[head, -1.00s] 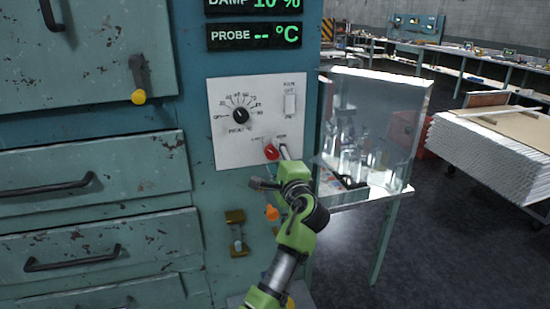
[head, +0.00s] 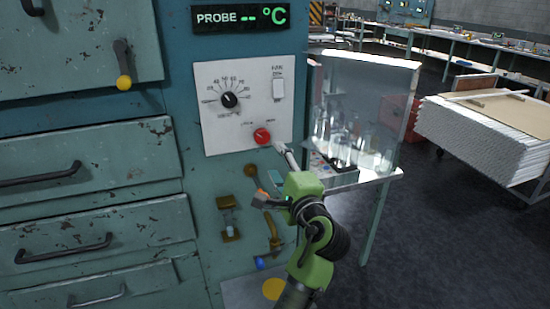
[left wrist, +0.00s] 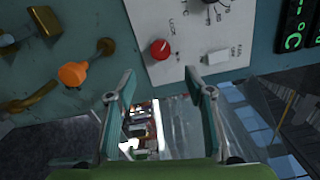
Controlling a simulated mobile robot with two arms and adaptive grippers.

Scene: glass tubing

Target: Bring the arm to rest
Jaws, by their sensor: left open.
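My left gripper (head: 273,176) is in front of the teal cabinet, just below the white control panel (head: 214,130). Its two fingers are spread with nothing between them; the wrist view shows the open fingers (left wrist: 159,78) and the gap. A red knob (head: 262,136) on the panel is close above the fingers, and it also shows in the left wrist view (left wrist: 160,49). An orange knob (left wrist: 73,74) on a brass lever is beside the fingers and apart from them. My right gripper is in no view.
A glass-fronted case (head: 365,100) with glassware stands just right of my arm. Brass fittings (head: 228,218) and a blue knob (head: 259,264) stick out lower on the cabinet. Drawers with handles (head: 62,248) are at left. A loaded cart (head: 480,130) stands at right, with open floor before it.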

